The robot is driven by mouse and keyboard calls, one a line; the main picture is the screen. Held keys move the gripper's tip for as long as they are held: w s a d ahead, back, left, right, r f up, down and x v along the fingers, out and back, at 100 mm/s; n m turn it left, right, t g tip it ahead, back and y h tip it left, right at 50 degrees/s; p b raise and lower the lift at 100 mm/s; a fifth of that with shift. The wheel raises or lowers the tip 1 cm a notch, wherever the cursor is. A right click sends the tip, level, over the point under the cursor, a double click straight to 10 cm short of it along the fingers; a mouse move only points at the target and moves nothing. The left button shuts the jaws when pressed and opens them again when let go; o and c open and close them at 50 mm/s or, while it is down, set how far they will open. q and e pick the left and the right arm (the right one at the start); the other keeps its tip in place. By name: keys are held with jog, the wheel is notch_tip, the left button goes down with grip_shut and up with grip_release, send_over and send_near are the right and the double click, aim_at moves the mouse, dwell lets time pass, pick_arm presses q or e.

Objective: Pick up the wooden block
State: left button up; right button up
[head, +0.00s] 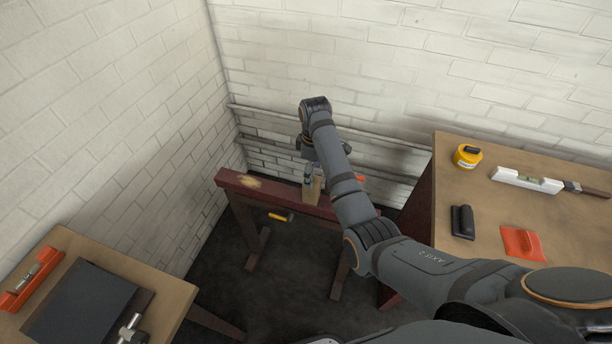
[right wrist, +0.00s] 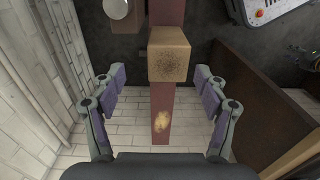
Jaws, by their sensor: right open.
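The wooden block (right wrist: 170,58) stands on the dark red beam (right wrist: 168,16) in the right wrist view. It is pale tan with a speckled top face. In the head view the block (head: 312,192) shows on the beam (head: 270,190), partly hidden by my right gripper. My right gripper (head: 312,172) is over the block, fingers pointing down. In the right wrist view its two fingers (right wrist: 160,80) are spread wide, one on each side of the block's line, with nothing between them touching. Clear gaps show on both sides. My left gripper is not in view.
A table (head: 170,290) stands front left. Brick walls close in behind and left of the beam.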

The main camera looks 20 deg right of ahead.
aim_at(314, 182)
jog(key=shift+s, duration=0.15)
jog(key=f, duration=0.1)
jog(key=s+f, duration=0.1)
jog(key=f, duration=0.1)
jog(key=shift+s, duration=0.1)
jog(key=shift+w+f, duration=0.3)
jog(key=shift+f, duration=0.65)
jog(key=shift+a+f, duration=0.1)
jog(key=shift+f, duration=0.3)
notch_tip(314, 182, down, 4)
jog(key=shift+a+r, duration=0.1)
jog(key=shift+a, duration=0.05)
jog(key=shift+f, duration=0.25)
jog(key=c, duration=1.4)
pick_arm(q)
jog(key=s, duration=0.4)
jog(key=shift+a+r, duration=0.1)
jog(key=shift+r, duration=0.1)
pick_arm(e)
jog(key=shift+o, duration=0.2)
